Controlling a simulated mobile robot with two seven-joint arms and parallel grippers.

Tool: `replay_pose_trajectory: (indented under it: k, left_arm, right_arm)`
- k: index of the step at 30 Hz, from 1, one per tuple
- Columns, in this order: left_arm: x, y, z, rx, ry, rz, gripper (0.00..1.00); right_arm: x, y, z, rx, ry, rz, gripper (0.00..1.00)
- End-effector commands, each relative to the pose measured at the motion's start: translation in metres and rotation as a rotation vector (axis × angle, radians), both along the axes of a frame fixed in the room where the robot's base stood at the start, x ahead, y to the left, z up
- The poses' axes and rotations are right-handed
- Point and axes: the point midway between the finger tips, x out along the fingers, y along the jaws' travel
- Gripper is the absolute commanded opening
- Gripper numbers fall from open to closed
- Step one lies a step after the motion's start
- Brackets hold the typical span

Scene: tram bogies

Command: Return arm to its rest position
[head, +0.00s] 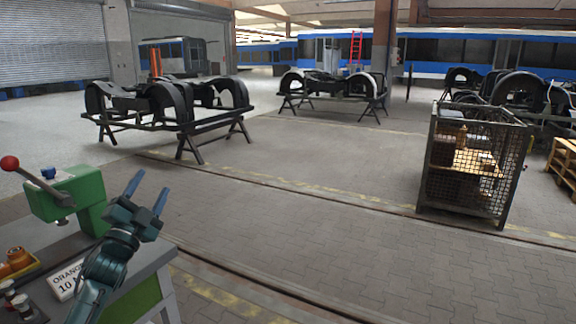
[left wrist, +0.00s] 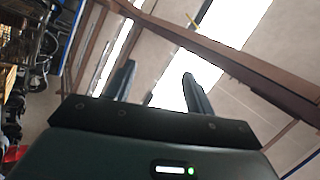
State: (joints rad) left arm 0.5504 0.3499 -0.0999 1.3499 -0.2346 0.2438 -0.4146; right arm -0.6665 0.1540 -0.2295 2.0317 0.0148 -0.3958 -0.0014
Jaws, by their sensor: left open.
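My left gripper (head: 147,193) is raised above the workbench (head: 140,275) at the lower left of the head view, its two blue fingers spread apart and pointing up. Nothing is between the fingers. In the left wrist view the open fingers (left wrist: 158,88) stand against the roof beams and bright skylights. A green machine (head: 75,200) with a red-knobbed lever is on the bench, left of the gripper. My right gripper is not in either view.
A white label card (head: 68,279) and an orange part (head: 17,262) in a tray lie on the bench. A mesh cage (head: 470,165) stands at right. Bogie frames on trestles (head: 180,125) stand further back. The paved floor (head: 330,230) between is clear.

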Motion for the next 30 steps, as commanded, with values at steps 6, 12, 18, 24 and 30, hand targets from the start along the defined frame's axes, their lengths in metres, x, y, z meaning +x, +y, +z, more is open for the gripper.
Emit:
replay_pose_trajectory:
  k: [6, 12, 18, 24, 30]
  left_arm:
    - [0.023, 0.038, -0.059, -0.437, 0.352, 0.053, 0.54]
    - [0.019, 0.045, -0.120, -0.733, 0.595, 0.105, 0.54]
    - [-0.026, 0.004, -0.194, -0.714, 0.703, 0.072, 0.54]
    - [-0.102, -0.046, -0.276, -0.727, 0.851, 0.031, 0.54]
    - [-0.221, -0.105, -0.347, -0.785, 1.037, -0.015, 0.54]
  right_arm:
    - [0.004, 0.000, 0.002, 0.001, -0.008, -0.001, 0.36]
    - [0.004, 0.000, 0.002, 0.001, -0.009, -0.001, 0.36]
    - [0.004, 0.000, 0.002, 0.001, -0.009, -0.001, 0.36]
    - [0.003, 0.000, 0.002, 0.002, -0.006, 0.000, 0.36]
    - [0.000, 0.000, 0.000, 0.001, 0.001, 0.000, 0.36]
